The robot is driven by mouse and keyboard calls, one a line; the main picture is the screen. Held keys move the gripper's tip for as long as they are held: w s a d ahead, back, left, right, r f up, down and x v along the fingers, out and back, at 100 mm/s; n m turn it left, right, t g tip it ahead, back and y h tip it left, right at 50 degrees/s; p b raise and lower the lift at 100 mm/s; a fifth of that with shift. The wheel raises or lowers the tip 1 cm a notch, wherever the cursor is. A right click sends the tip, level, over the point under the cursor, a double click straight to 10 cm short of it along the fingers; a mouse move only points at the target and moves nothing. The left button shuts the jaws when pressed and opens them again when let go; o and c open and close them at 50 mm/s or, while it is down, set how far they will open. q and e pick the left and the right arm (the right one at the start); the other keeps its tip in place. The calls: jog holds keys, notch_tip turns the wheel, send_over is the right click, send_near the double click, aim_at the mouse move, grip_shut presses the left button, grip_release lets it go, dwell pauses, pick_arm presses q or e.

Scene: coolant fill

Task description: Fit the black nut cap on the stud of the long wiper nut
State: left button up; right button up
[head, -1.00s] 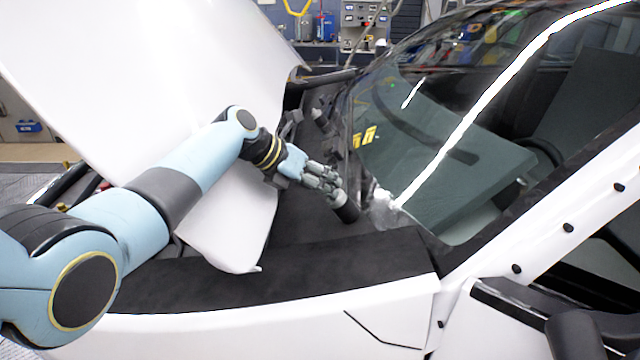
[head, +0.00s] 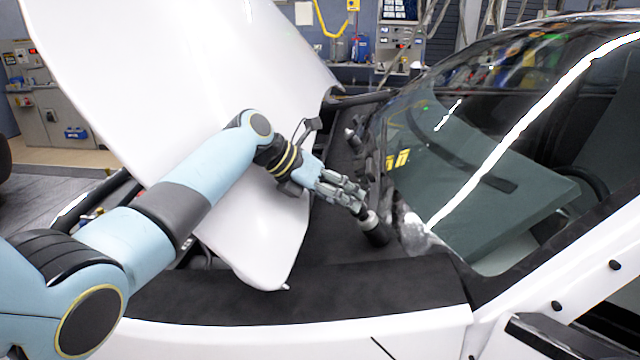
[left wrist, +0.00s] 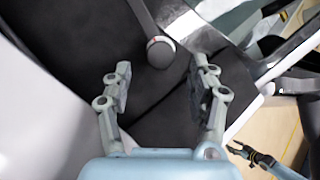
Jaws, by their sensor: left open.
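A black round cap (left wrist: 160,52) with a pale grey edge sits at the end of a dark post in the left wrist view. In the head view it is a short dark cylinder (head: 376,230) with a grey top, standing at the foot of the windscreen. My left gripper (head: 358,207) is just up and left of it. In the left wrist view my left gripper (left wrist: 160,68) is open, its fingers apart, with the cap near the gap between the fingertips and no grip on it. The stud threads are not visible. My right gripper (left wrist: 236,149) shows small at lower right.
The raised white hood (head: 140,80) stands behind my left arm. The windscreen (head: 480,170) rises right of the cap. The dark cowl (head: 350,180) holds another short dark post (head: 352,136) farther back. The black fender cover (head: 300,300) in front is clear.

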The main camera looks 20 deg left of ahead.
pick_arm(q)
jog(key=v, duration=0.7)
jog(key=shift+s, duration=0.1)
